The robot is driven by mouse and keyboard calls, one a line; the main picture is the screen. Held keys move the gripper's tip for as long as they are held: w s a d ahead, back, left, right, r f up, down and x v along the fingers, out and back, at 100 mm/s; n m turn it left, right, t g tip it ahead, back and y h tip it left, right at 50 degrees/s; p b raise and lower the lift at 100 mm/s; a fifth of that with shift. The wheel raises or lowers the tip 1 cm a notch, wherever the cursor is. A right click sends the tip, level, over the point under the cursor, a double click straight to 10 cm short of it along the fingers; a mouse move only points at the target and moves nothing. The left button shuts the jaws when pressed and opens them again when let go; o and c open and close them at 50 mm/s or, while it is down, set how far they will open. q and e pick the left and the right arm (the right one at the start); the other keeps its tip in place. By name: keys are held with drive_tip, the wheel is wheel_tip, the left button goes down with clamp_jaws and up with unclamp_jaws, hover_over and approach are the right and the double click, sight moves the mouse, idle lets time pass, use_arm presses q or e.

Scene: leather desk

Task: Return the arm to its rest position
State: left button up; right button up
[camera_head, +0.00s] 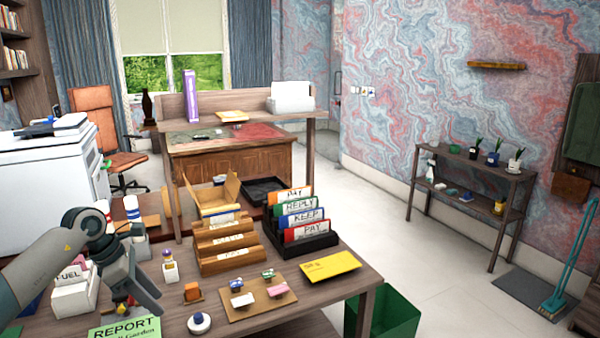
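My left arm comes in from the left edge over the near left part of the wooden desk (260,318). My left gripper (138,300) points down toward the desk, close to a white box of cards marked FUEL (73,298) and above a green REPORT sheet (125,329). Its fingers overlap in this view, so I cannot tell whether it is open or shut. Small red and yellow bits (124,309) show by its tips; I cannot tell whether it touches them. My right arm and gripper are not in view.
A wooden letter rack (228,243), a black file rack with coloured cards (303,229), a stamp board (258,300), a yellow envelope (330,266), a small bottle (170,267) and a round white item (199,323) crowd the desk. A green bin (392,318) stands at right.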

use_arm(q)
drive_tip(key=w+d+f+n+t+h, duration=0.25)
drive_tip(key=d+f+n+h, duration=0.75)
drive_tip(key=d+f, duration=0.5)
drive_tip(key=s+a+f+n+t+y, duration=0.2)
drive_tip(key=f+n+t, duration=0.1)
drive_tip(key=f+n, duration=0.5)
drive_tip(key=s+a+f+n+t+y, duration=0.1)
drive_tip(key=s+f+n+t+y, duration=0.15)
drive_tip(key=f+n, duration=0.45)
drive_tip(key=s+a+f+n+t+y, duration=0.25)
drive_tip(key=f+n, duration=0.25)
drive_tip(key=f, duration=0.6)
drive_tip(key=s+a+f+n+g+y, duration=0.25)
drive_tip(key=s+f+n, duration=0.25)
drive_tip(key=s+f, duration=0.65)
drive_tip(key=s+a+f+n+g+y, duration=0.15)
drive_tip(key=s+f+n+y, duration=0.3)
drive_tip(key=s+f, duration=0.7)
drive_tip(key=s+d+f+n+g, duration=0.1)
drive_tip(key=s+f+n+g, duration=0.1)
drive_tip(key=s, duration=0.9)
drive_tip(key=s+d+f+n+g, duration=0.1)
drive_tip(key=s+f+n+g, duration=0.1)
drive_tip(key=s, duration=0.9)
drive_tip(key=s+d+f+n+g, duration=0.1)
drive_tip(key=s+f+n+g, duration=0.2)
drive_tip(key=s, duration=0.9)
drive_tip(key=shift+d+f, duration=0.4)
